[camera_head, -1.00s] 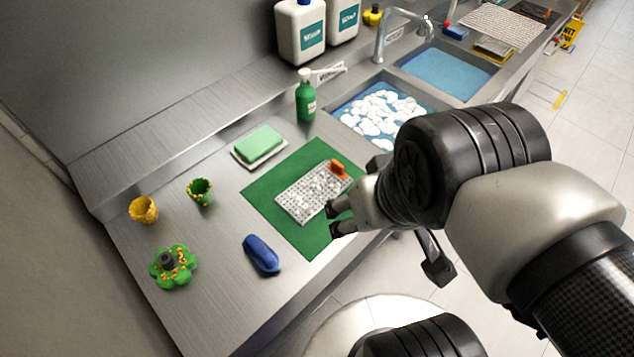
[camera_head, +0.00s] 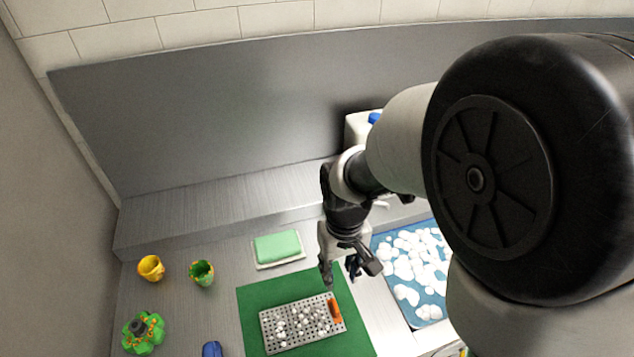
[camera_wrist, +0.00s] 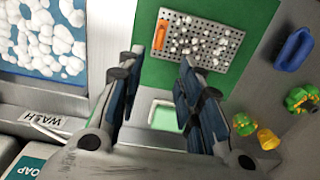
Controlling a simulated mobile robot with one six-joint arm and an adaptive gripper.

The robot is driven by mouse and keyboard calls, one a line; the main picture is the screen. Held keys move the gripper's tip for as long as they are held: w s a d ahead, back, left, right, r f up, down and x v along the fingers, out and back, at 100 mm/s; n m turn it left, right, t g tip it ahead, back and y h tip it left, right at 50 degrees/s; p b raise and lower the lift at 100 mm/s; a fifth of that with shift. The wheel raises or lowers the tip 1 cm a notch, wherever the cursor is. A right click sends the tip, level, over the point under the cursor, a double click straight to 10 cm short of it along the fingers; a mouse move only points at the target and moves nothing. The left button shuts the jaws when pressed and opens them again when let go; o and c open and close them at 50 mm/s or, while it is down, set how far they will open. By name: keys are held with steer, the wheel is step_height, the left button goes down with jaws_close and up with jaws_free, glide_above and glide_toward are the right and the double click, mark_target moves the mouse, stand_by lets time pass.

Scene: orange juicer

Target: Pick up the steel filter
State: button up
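The steel filter (camera_head: 280,325) is a flat perforated metal plate with an orange handle (camera_head: 335,311) at its right end. White foam blobs lie on it. It rests on the green mat (camera_head: 258,294). In the wrist view the filter (camera_wrist: 222,60) lies beyond the fingertips, with its orange handle (camera_wrist: 160,34) to the left. My gripper (camera_head: 341,277) is above the mat's back right part, near the handle end, apart from the filter. In the wrist view my gripper (camera_wrist: 157,65) has its fingers spread with nothing between them.
A green sponge on a white dish (camera_head: 278,249) lies behind the mat. A foamy sink (camera_head: 418,270) is to the right. A yellow cup (camera_head: 151,268), a green cup (camera_head: 201,273), a green flower-shaped piece (camera_head: 143,333) and a blue object (camera_head: 212,349) stand left.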

steer(key=b, duration=0.3)
glide_above(335, 305)
step_height(335, 305, down, 12)
steer(key=shift+s+a+r, duration=0.1)
steer(key=shift+s+a, duration=0.05)
steer(key=shift+w+f+b, duration=0.2)
steer(key=shift+f+b, duration=0.7)
steer(key=shift+f, duration=2)
steer(key=shift+c, duration=0.2)
jaws_close()
